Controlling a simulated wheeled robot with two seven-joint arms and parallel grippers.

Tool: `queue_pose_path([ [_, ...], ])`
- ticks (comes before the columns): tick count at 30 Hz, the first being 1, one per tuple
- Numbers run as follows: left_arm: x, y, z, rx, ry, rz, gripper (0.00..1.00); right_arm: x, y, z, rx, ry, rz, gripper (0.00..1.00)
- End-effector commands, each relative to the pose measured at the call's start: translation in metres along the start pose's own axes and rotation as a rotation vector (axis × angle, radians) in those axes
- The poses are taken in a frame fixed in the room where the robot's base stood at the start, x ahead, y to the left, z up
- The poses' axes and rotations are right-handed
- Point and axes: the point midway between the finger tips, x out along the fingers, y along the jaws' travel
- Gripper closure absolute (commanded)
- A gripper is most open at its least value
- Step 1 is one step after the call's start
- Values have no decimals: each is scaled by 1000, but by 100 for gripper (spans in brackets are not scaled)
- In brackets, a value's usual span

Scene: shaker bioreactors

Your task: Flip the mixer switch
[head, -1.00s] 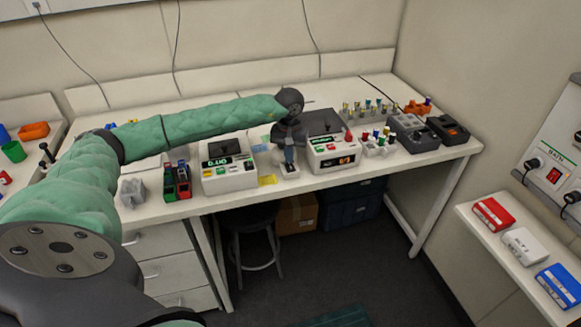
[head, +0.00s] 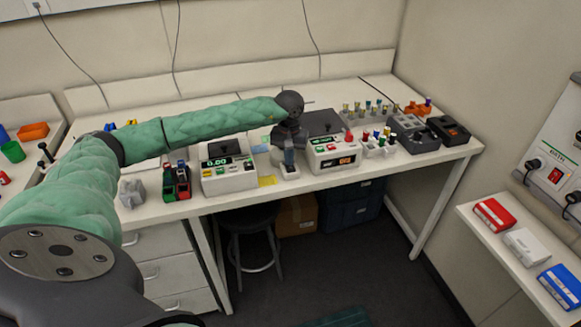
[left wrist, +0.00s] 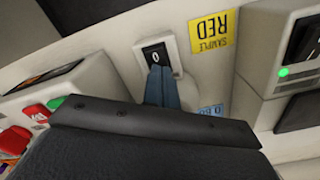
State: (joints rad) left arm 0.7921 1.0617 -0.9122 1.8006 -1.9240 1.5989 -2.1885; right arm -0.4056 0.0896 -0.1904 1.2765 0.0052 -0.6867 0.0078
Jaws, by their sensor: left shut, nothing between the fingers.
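A small white switch box (head: 290,172) stands near the front edge of the bench, between two white machines. In the left wrist view the switch (left wrist: 154,54) is a black rocker with a white "0" mark at its far end. My left gripper (head: 289,158) points down at the switch box. In the left wrist view its blue-grey fingertips (left wrist: 160,75) are together with nothing between them, right at the near part of the rocker, which they partly hide. I cannot tell if they touch it. My right gripper is not in view.
White machines with displays stand left (head: 228,173) and right (head: 335,151) of the switch box. A yellow "SAMPLE RED" label (left wrist: 212,34) lies beside it. Racks of coloured vials (head: 377,143) are further right. A stool (head: 255,235) is under the bench.

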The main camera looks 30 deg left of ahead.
Motion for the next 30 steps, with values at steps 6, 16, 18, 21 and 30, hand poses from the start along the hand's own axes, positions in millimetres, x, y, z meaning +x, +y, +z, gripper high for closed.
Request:
queue_pose_path([
  [6,-8,0,1,1,-2,-1,100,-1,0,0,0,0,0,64],
  [16,-30,0,1,1,-1,0,100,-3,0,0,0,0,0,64],
  [18,-34,0,0,1,-1,0,100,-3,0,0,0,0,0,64],
  [21,-40,0,0,1,-2,-1,100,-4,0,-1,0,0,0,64],
  [30,-60,0,0,1,-1,0,100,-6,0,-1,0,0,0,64],
])
